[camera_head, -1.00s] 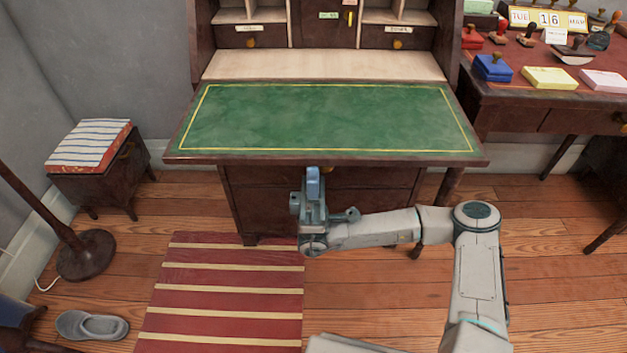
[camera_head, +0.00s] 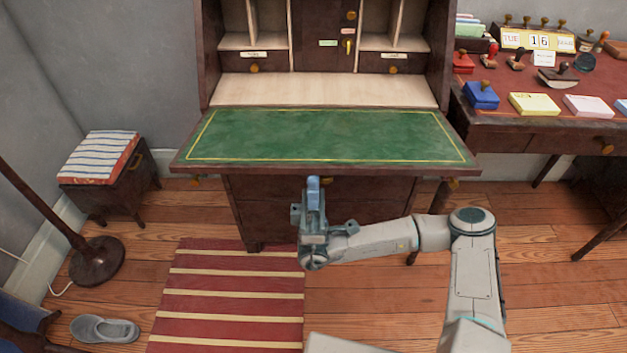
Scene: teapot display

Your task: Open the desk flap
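The desk flap (camera_head: 321,134) is folded down and lies about level, with a green leather top bordered by a yellow line and a dark wooden rim. It juts out from the dark wooden desk (camera_head: 208,60), whose inner compartments are exposed. My gripper (camera_head: 313,190) is in front of the desk, just below the flap's front edge in the picture, with its blue tip pointing up. It appears apart from the flap. I see it from one side, so the gap between its fingers is hidden. Nothing shows in its grasp.
A side desk (camera_head: 530,133) with stamps and coloured pads stands at right. A stool (camera_head: 110,180) with a striped cushion and a lamp base (camera_head: 97,262) are at left. A striped red rug (camera_head: 230,300) and a slipper (camera_head: 103,329) lie on the floor.

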